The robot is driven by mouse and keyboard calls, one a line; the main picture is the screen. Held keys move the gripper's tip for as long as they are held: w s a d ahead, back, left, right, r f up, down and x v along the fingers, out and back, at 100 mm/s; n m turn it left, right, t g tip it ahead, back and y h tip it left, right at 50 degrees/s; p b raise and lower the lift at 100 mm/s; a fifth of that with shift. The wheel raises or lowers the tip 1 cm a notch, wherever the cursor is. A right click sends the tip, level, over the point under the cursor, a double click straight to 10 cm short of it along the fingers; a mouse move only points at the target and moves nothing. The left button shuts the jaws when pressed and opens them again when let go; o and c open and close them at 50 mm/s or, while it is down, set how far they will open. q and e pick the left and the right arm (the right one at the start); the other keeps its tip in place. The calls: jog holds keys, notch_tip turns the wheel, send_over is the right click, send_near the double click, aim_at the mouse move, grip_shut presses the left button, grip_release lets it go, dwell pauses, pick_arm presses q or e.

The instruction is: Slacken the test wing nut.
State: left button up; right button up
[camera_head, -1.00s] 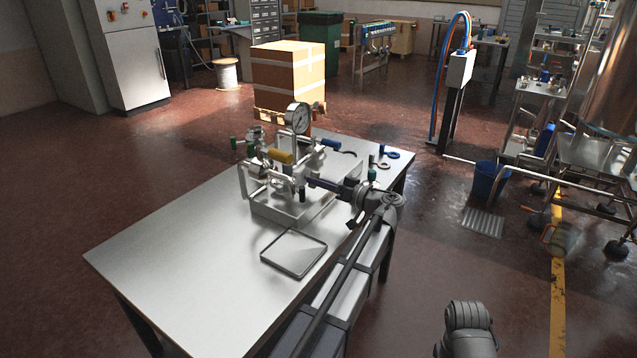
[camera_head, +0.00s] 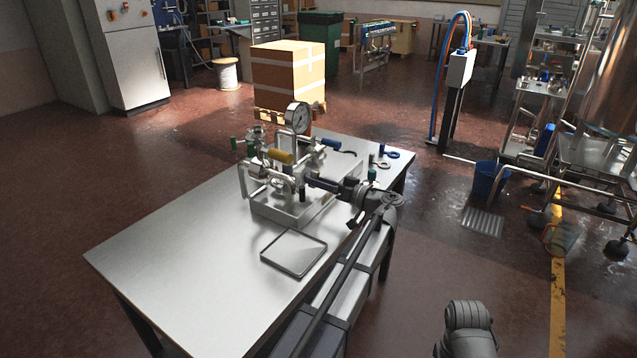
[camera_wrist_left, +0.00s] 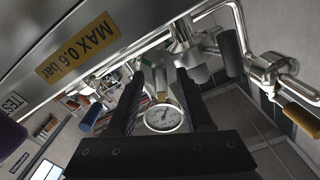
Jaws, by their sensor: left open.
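The steel test rig stands on the metal table, its base (camera_head: 283,212) a shallow box with pipes, a round gauge (camera_head: 298,118), a yellow handle (camera_head: 281,156) and a blue handle (camera_head: 331,143). My left gripper (camera_head: 310,181) reaches in from the right, among the pipes at the rig's near side. In the left wrist view its two dark fingers (camera_wrist_left: 158,88) are apart. The gauge (camera_wrist_left: 164,118) shows behind and between them, with a small brass-coloured part near the tips. I cannot clearly make out the wing nut or whether a finger touches it. My right gripper is out of view.
An empty shallow tray (camera_head: 264,259) lies on the table (camera_head: 170,258) in front of the rig; the table's left part is clear. Ring-shaped tools (camera_head: 392,154) and small bottles lie behind. In the wrist view, a plate with a yellow "MAX 0.6 bar" label (camera_wrist_left: 78,48) is close to the left finger.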

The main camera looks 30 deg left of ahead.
pick_arm(q)
jog(key=shift+d, duration=0.1)
jog(key=d, duration=0.7)
jog(key=shift+s+d, duration=0.3)
jog(key=s+d+r+m+h+p, duration=0.2)
jog(key=s+d+m+h+p, duration=0.6)
jog(key=s+d+p, duration=0.5)
jog(key=s+d+r+m+g+h+p, duration=0.1)
jog(key=s+d+r+m+h+p, duration=0.1)
jog(key=s+d+m+h+p, duration=0.6)
jog(key=s+d+p, duration=0.5)
jog(key=shift+s+d+h, duration=0.25)
jog(key=shift+s+h, duration=0.1)
jog(key=shift+h, duration=0.05)
